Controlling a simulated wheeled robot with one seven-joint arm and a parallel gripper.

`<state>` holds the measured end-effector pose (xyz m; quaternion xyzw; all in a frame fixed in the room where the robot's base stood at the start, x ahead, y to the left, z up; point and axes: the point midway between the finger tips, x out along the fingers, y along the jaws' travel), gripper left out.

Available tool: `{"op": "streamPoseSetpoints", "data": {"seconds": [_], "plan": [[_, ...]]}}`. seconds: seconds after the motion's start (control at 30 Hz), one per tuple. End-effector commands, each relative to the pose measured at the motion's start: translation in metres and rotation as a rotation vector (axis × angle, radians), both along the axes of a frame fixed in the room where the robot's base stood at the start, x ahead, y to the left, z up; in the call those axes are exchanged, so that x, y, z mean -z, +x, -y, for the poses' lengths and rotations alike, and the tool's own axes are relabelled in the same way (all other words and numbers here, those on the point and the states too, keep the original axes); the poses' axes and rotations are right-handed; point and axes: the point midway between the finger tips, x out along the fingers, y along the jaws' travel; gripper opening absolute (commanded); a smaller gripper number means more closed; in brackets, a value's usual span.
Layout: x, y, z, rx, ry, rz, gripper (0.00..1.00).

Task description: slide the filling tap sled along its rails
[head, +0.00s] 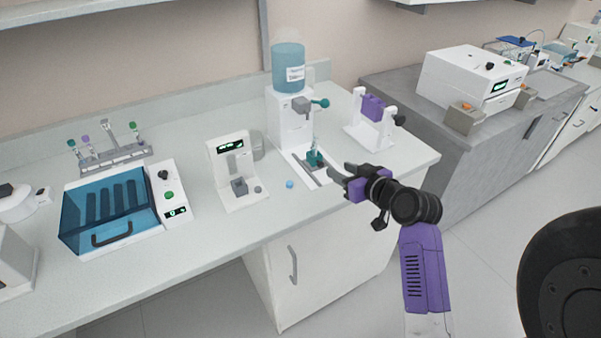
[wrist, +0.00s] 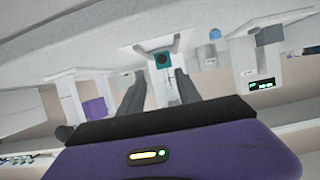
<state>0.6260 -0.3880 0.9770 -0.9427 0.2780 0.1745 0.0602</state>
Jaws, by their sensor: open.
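The filling tap sled (head: 315,158) is a small teal block with a knob, on the rails of a white base in front of the filling station (head: 291,121). The station carries a blue bottle (head: 288,68) on top and a teal lever at its side. In the wrist view, which is turned over, the sled (wrist: 162,59) shows between and beyond my finger tips. My gripper (head: 341,173) is open and empty, just right of the sled and apart from it in the head view. It also shows in the wrist view (wrist: 158,77).
A white device with a display (head: 232,168) and a blue ball (head: 290,184) stand left of the sled. A stand with a purple block (head: 373,108) is behind my gripper. A blue-lidded box (head: 110,215) sits at left. The bench front is clear.

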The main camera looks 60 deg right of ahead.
Motion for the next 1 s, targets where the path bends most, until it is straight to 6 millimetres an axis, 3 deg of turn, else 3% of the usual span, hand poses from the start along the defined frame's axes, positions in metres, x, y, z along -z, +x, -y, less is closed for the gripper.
{"op": "streamPoseSetpoints", "data": {"seconds": [0.17, 0.63, 1.0], "plan": [[0.007, 0.005, -0.003, -0.029, -0.001, -0.027, 0.40], [0.031, 0.055, 0.028, -0.027, -0.002, -0.027, 0.40], [0.035, 0.063, 0.033, -0.026, -0.002, -0.027, 0.40]]}}
